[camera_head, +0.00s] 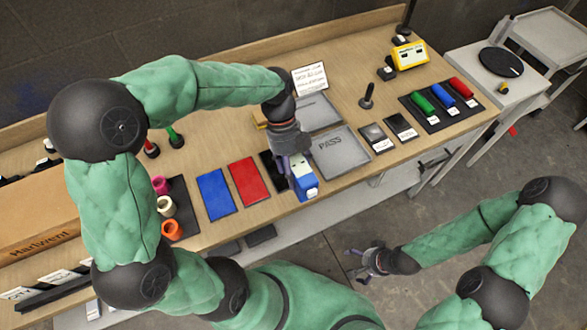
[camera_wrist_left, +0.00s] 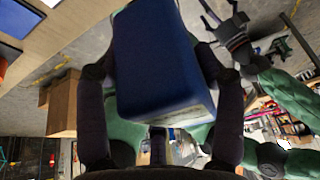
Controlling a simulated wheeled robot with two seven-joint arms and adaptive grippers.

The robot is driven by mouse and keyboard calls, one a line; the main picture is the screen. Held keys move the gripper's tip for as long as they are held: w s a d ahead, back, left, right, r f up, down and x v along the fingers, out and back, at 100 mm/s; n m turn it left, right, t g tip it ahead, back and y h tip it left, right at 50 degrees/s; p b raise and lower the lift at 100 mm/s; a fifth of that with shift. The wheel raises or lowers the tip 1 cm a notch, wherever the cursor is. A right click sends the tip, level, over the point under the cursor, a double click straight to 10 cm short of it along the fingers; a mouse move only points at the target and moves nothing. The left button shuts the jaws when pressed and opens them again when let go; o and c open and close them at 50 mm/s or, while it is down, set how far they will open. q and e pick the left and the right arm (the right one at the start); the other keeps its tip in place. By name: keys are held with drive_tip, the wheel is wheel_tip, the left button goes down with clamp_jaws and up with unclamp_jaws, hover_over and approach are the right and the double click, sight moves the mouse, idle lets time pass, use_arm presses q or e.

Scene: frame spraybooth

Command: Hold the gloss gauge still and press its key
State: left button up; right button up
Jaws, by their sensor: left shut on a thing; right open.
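The gloss gauge, a blue and white block (camera_head: 305,184), is at the front edge of the bench in the head view. My left gripper (camera_head: 291,158) reaches down from above and is shut on it. In the left wrist view the gauge's dark blue body (camera_wrist_left: 160,65) sits between the fingers (camera_wrist_left: 162,95). I cannot make out its key, and cannot tell whether it touches the bench. My right gripper (camera_head: 367,262) is open and empty, low in front of the bench and apart from the gauge.
Blue (camera_head: 215,194) and red (camera_head: 249,181) panels lie left of the gauge. A grey PASS tray (camera_head: 342,152) stands close on its right. Farther right are dark sample tiles (camera_head: 401,127), a mat with coloured rolls (camera_head: 440,106) and a yellow device (camera_head: 410,55). Floor is clear around my right gripper.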

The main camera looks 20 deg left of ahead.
use_arm(q)
drive_tip(key=shift+w+a+f+b, duration=0.7)
drive_tip(key=shift+w+a+f, duration=0.2)
drive_tip(key=shift+a+f, duration=0.3)
drive_tip(key=shift+w+a+f+b, duration=0.75)
drive_tip(key=shift+w+a+f, duration=0.25)
drive_tip(key=shift+f, duration=0.35)
drive_tip(key=shift+w+a+f+b, duration=0.7)
drive_tip(key=shift+w+a+f, duration=0.15)
drive_tip(key=shift+a+f, duration=0.35)
idle(0.8)
drive_tip(key=shift+w+a+f+b, duration=0.3)
drive_tip(key=shift+w+a+f, duration=0.25)
drive_tip(key=shift+f, duration=0.2)
drive_tip(key=shift+w+a+f+b, duration=0.35)
drive_tip(key=shift+w+a+f, duration=0.15)
drive_tip(key=shift+a+f, duration=0.25)
drive_tip(key=shift+w+a+f+b, duration=0.3)
drive_tip(key=shift+w+a+f, duration=0.25)
drive_tip(key=shift+f, duration=0.2)
idle(0.5)
drive_tip(key=shift+s+f, duration=0.1)
drive_tip(key=shift+f, duration=0.2)
idle(0.4)
